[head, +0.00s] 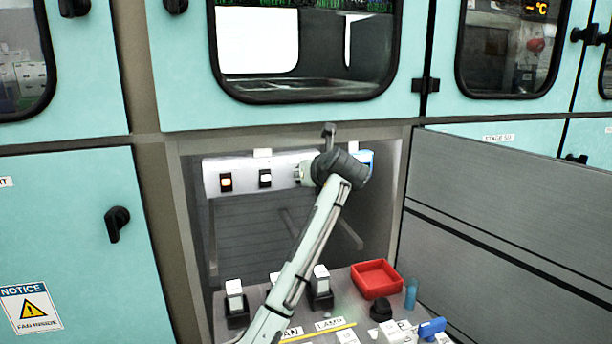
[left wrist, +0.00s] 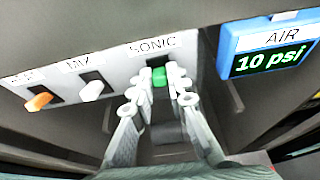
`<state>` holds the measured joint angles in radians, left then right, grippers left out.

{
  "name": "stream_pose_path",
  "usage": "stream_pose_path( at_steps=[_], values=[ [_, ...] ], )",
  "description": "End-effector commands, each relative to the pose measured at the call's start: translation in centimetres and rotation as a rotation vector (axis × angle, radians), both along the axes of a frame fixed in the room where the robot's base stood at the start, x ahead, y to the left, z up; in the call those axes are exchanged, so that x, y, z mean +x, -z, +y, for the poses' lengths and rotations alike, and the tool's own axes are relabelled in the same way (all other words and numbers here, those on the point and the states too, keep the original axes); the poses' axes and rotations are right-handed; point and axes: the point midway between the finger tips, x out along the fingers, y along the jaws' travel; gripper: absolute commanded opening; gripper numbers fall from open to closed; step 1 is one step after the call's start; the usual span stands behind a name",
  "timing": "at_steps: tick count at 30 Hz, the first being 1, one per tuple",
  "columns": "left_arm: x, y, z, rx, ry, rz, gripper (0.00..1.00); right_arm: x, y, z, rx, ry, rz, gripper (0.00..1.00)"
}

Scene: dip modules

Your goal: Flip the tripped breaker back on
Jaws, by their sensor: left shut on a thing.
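A white breaker strip (head: 243,170) runs across the back of the recess. In the left wrist view it carries an orange switch (left wrist: 40,100), a white switch (left wrist: 91,87) and a green switch (left wrist: 159,75) under the label SONIC. The orange and white levers point downward and outward. My left gripper (head: 299,173) is at the strip's right part. Its fingers (left wrist: 170,88) are on either side of the green switch and shut on it, partly hiding it. How the green lever stands is unclear. My right gripper is in neither view.
A blue AIR display (left wrist: 268,50) reading 10 psi is mounted right of the strip. Below, the bench holds a red tray (head: 376,279), white-topped blocks (head: 320,281) and a blue cylinder (head: 411,293). A grey panel (head: 500,220) borders the recess on the right.

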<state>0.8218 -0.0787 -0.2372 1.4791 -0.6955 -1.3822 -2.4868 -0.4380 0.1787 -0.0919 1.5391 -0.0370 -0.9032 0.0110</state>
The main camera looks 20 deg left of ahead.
Motion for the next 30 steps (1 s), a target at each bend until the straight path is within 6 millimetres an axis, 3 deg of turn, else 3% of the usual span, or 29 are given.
stream_pose_path(
  at_steps=[7, 8, 13, 23, 30],
  values=[
    [0.0, 0.1, 0.0, -0.001, -0.001, 0.003, 0.00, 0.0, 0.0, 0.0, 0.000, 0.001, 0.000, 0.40],
    [0.0, 0.1, 0.0, -0.001, -0.001, 0.003, 0.16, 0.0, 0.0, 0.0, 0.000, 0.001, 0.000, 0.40],
    [0.0, 0.1, 0.0, 0.000, -0.001, 0.002, 0.36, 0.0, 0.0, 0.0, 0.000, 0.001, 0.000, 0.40],
    [-0.2, -0.1, -0.1, 0.000, 0.000, 0.000, 0.36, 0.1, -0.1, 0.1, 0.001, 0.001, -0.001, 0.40],
    [-3.0, -1.5, -2.1, -0.001, 0.001, -0.003, 0.36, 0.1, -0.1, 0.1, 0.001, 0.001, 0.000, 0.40]
  ],
)
